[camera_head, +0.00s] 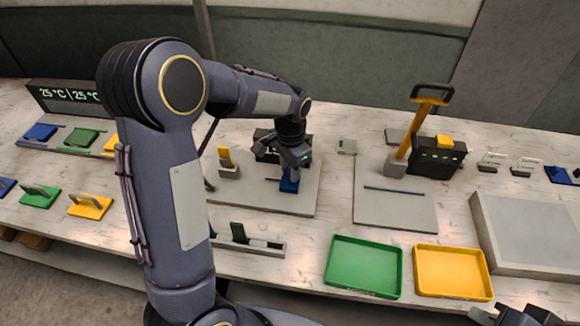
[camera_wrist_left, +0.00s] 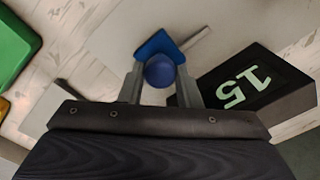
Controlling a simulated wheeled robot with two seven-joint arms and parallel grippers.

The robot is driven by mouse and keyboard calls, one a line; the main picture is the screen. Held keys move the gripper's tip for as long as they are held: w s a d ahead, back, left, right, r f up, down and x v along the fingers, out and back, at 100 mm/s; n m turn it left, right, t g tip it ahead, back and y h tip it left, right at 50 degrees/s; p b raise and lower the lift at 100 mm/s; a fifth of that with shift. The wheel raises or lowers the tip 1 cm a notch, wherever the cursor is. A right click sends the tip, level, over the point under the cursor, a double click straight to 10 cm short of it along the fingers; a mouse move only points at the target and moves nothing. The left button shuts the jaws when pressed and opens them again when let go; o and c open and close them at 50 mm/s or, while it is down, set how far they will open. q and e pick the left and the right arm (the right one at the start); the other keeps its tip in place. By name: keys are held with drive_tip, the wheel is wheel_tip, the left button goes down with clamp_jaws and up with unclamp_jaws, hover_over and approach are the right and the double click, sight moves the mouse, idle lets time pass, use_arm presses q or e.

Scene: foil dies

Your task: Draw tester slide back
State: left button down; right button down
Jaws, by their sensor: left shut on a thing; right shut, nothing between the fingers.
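The tester is a black box (camera_head: 266,146) with a green display on a grey base plate (camera_head: 300,208); my left arm partly covers it. In the left wrist view its display (camera_wrist_left: 248,88) reads 15. A blue slide (camera_head: 289,184) stands in front of the box. The left wrist view shows the slide's blue plate (camera_wrist_left: 157,45) and round blue knob (camera_wrist_left: 159,72). My left gripper (camera_head: 293,160) is shut on the knob, with one finger at each side in the left wrist view (camera_wrist_left: 160,85). My right gripper (camera_head: 515,316) is shut and empty, cut off at the lower right corner.
A small yellow-topped grey stand (camera_head: 227,165) is left of the slide. A press with a yellow lever (camera_head: 407,140) stands to the right. Green (camera_head: 363,267) and yellow (camera_head: 452,272) trays lie in front. A grey slotted holder (camera_head: 250,246) lies before the base plate.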

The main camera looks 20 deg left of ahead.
use_arm(q)
drive_tip(key=a, duration=0.2)
drive_tip(key=s+a, duration=0.1)
drive_tip(key=a, duration=0.2)
drive_tip(key=s+a, duration=0.1)
drive_tip(key=a, duration=0.1)
drive_tip(key=shift+a+r, duration=0.1)
drive_tip(key=shift+a, duration=0.15)
drive_tip(key=c, duration=1.1)
unclamp_jaws()
drive_tip(key=shift+a, duration=0.15)
drive_tip(key=shift+o, duration=0.2)
drive_tip(key=shift+b, duration=0.3)
drive_tip(key=shift+r, duration=0.2)
wheel_tip(320, 180, up, 7)
drive_tip(key=shift+r, duration=0.15)
